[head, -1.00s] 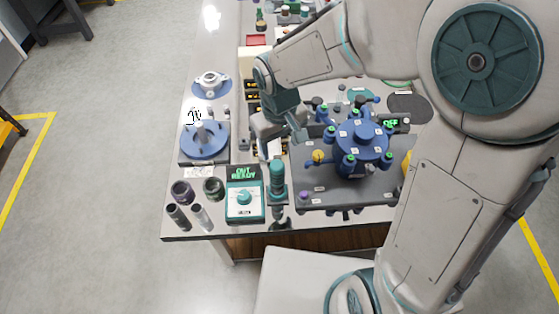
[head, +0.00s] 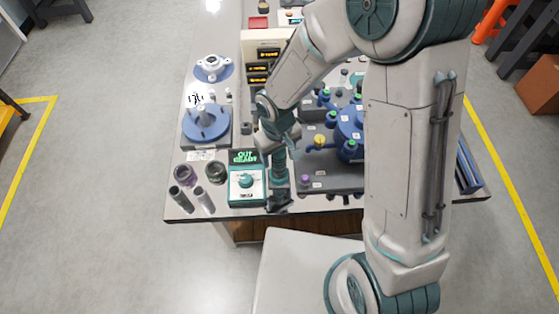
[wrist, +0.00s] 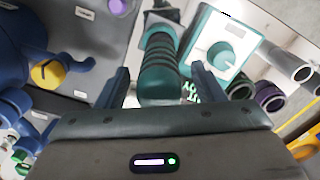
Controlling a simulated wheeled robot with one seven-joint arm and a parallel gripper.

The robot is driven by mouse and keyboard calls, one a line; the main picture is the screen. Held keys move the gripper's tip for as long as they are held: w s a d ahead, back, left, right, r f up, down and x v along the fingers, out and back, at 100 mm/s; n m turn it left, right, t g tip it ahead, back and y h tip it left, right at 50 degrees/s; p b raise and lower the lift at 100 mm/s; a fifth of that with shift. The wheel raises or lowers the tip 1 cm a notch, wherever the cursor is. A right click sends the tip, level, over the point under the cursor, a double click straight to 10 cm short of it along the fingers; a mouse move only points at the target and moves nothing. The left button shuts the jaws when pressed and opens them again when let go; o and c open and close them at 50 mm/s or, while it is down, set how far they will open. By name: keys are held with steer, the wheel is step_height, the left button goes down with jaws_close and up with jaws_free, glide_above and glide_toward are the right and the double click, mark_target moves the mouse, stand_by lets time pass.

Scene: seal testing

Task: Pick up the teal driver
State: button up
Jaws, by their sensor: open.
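The teal driver (head: 279,168) stands upright beside the teal-and-white control box at the front of the bench. In the wrist view the driver's ribbed teal handle (wrist: 159,72) lies between my two fingers, with a gap on each side. My gripper (wrist: 160,82) is open there and holds nothing. In the head view my gripper (head: 276,147) is at the top of the driver and hides part of its handle. I cannot tell whether a finger touches it.
The control box (head: 247,184) stands close on the driver's left. The grey plate (head: 330,178) with the blue multi-arm fixture (head: 349,128) lies to the right. Dark cylinders (head: 182,174) stand at the front left. A blue round stand (head: 206,123) is behind them.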

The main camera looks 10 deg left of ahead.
steer(key=shift+f, duration=1.2)
steer(key=shift+c, duration=0.3)
steer(key=c, duration=1)
steer(key=shift+c, duration=0.5)
steer(key=shift+r, duration=0.15)
